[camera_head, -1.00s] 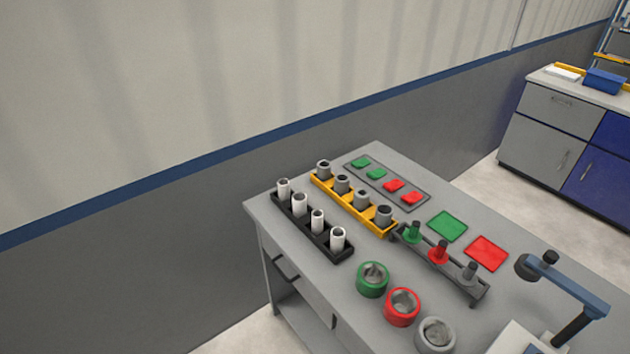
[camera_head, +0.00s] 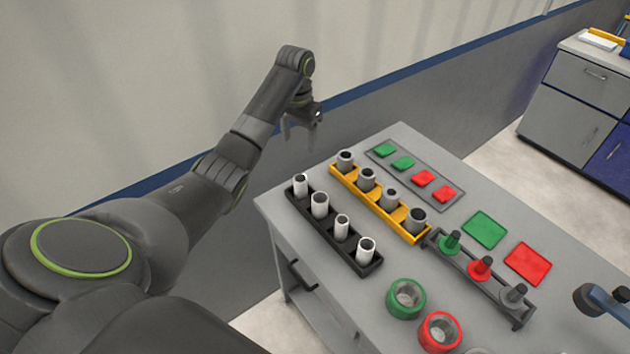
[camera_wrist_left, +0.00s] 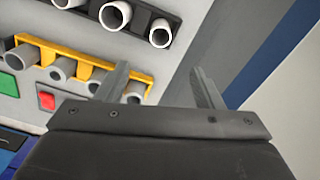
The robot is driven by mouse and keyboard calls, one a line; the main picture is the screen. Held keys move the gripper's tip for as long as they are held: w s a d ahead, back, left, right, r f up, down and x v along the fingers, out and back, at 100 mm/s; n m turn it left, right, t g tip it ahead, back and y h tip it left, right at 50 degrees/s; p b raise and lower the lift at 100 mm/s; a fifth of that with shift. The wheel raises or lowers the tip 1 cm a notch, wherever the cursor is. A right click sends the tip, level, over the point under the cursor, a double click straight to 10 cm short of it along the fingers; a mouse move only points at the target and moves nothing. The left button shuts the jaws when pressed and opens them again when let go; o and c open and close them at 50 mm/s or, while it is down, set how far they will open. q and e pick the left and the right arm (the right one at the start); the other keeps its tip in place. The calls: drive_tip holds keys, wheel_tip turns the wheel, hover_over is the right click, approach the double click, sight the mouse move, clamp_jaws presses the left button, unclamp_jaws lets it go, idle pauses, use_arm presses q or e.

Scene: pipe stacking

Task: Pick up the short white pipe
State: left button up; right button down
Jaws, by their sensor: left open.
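Several white pipes stand upright in a black rack (camera_head: 334,237) near the table's left edge. They include one at the far end (camera_head: 301,186), one beside it (camera_head: 319,205), a narrower-looking one (camera_head: 341,228) and one at the near end (camera_head: 366,250). I cannot tell for sure which is the short one. My left gripper (camera_head: 298,143) is open and empty, above and beyond the table's far left corner, apart from the pipes. In the left wrist view, white pipes (camera_wrist_left: 115,15) (camera_wrist_left: 160,34) show at the top, above the open fingers (camera_wrist_left: 158,68). My right gripper is not in view.
A yellow rack (camera_head: 380,206) with several grey pipes stands just right of the black rack. Further right are a grey pin holder (camera_head: 480,276), green and red squares (camera_head: 486,230) (camera_head: 528,263), and ring-shaped parts (camera_head: 406,298). A wall (camera_head: 400,110) stands behind the table.

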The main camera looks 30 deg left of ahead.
use_arm(q)
drive_tip(key=b, duration=0.7)
hover_over(300, 178)
wheel_tip(300, 178, down, 7)
drive_tip(key=shift+s+d+f, duration=0.1)
drive_tip(key=shift+s+f, duration=0.05)
wheel_tip(300, 178, down, 4)
drive_tip(key=shift+r+p, duration=0.25)
drive_tip(key=shift+p, duration=0.3)
drive_tip(key=shift+f, duration=0.85)
drive_tip(key=f, duration=0.2)
drive_tip(key=f+p, duration=0.1)
drive_tip(key=f, duration=0.1)
drive_tip(key=shift+w+f, duration=0.2)
drive_tip(key=shift+f, duration=0.2)
drive_tip(key=c, duration=1.1)
